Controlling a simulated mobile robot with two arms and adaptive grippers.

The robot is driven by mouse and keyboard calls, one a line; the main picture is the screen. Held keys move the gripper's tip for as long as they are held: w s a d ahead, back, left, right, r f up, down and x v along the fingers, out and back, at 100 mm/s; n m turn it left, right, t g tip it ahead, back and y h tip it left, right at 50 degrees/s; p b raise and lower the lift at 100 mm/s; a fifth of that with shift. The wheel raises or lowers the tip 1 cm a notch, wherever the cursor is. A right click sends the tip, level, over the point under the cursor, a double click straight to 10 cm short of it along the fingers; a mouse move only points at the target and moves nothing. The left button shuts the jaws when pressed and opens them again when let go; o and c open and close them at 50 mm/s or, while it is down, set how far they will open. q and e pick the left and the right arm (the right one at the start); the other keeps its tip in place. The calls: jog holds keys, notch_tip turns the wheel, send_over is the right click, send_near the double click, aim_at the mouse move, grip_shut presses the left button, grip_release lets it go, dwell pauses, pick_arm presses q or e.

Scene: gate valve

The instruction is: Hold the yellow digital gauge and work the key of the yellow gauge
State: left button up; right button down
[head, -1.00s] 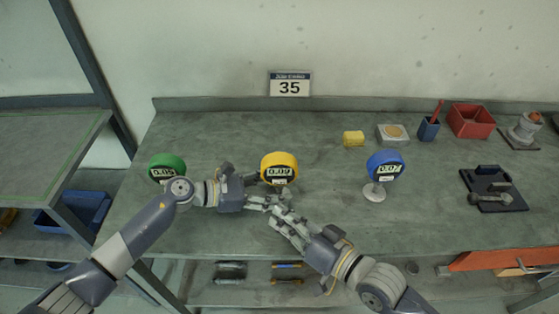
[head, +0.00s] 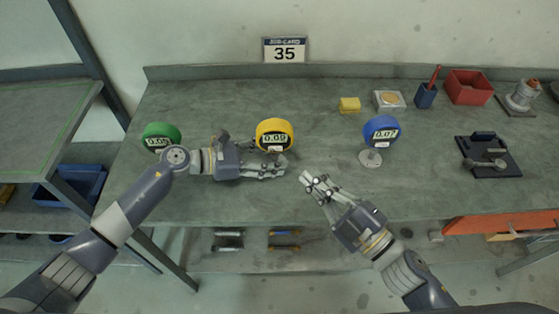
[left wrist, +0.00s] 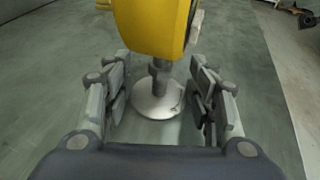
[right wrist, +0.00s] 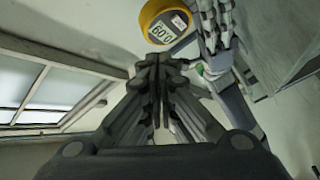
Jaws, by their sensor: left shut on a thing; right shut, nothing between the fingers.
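The yellow digital gauge (head: 274,127) stands upright mid-bench, its display reading about 0.09, with a small pale key (head: 275,149) at its lower face. In the left wrist view the yellow gauge (left wrist: 155,25) rises on a stem from a round metal base (left wrist: 157,103). My left gripper (head: 281,168) is shut on the gauge low down, its fingers on both sides of the stem. My right gripper (head: 308,180) is shut and empty, to the right of the gauge and apart from it. In the right wrist view its closed fingertips (right wrist: 160,62) lie below the gauge (right wrist: 164,20).
A green gauge (head: 161,135) stands left, behind my left arm, and a blue gauge (head: 381,130) stands right. The bench between the yellow and blue gauges is clear.

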aim_at(275, 149)
jog(key=s+f+n, duration=0.1)
jog(key=n, duration=0.2)
jog(key=s+f+n+g, duration=0.1)
jog(key=n, duration=0.1)
jog(key=s+f+n+g, duration=0.1)
jog(key=n, duration=0.2)
jog(key=shift+s+f+n+y, duration=0.15)
jog(key=shift+s+n+y, duration=0.15)
jog(key=shift+s+y, duration=0.1)
jog(key=shift+w, duration=0.1)
jog(key=x, duration=0.9)
jog(key=shift+w+a, duration=0.15)
jog(key=shift+a, duration=0.15)
jog(key=shift+w+a+f, duration=0.1)
jog(key=shift+w+a, duration=0.05)
jog(key=shift+w, duration=1.95)
jog(key=shift+w, duration=0.1)
